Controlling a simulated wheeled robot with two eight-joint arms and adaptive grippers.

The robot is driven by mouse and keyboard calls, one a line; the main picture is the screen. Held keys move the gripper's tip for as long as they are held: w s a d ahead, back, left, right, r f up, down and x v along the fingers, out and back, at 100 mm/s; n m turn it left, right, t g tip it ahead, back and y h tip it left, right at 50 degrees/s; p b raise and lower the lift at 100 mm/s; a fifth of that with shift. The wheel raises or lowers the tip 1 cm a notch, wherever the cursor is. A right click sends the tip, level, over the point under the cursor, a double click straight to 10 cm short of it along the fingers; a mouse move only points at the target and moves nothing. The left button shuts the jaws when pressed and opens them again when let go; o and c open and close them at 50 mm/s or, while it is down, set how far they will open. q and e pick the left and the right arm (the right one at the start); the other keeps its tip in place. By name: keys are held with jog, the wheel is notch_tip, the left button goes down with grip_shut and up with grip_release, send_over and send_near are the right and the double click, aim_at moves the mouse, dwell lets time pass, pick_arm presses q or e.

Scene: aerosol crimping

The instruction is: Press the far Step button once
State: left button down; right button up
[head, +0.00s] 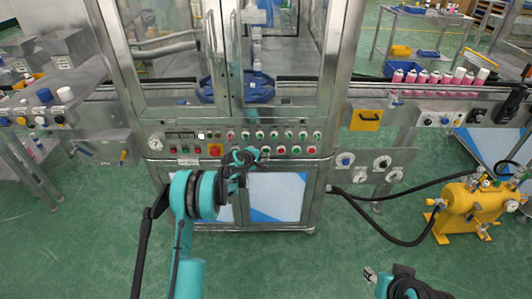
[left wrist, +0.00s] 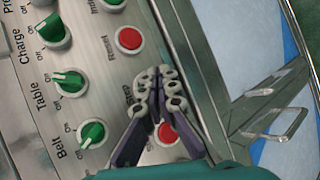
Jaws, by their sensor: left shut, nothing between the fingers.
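The control panel (head: 240,142) of the machine carries rows of knobs and buttons. In the left wrist view a red button (left wrist: 167,133) beside the partly covered label "Step" shows between my left gripper's fingers. My left gripper (left wrist: 165,78) is shut and empty, its tips in front of the panel close to that label. I cannot tell whether the tips touch the panel. In the head view my left gripper (head: 250,155) covers part of the lower button row. My right gripper (head: 370,274) is low at the right, away from the panel, its fingers partly out of clear sight.
A red Reset button (left wrist: 130,40) and green knobs marked Belt (left wrist: 91,133) and Table (left wrist: 70,82) are nearby. A red emergency button (head: 215,150) sits left on the panel. A yellow pump unit (head: 468,212) stands right. Metal handles (left wrist: 275,125) stick out below the panel.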

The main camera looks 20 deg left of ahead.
pick_arm(q)
jog(key=shift+w, duration=0.15)
jog(key=shift+w+a, duration=0.1)
jog(key=shift+w, duration=0.15)
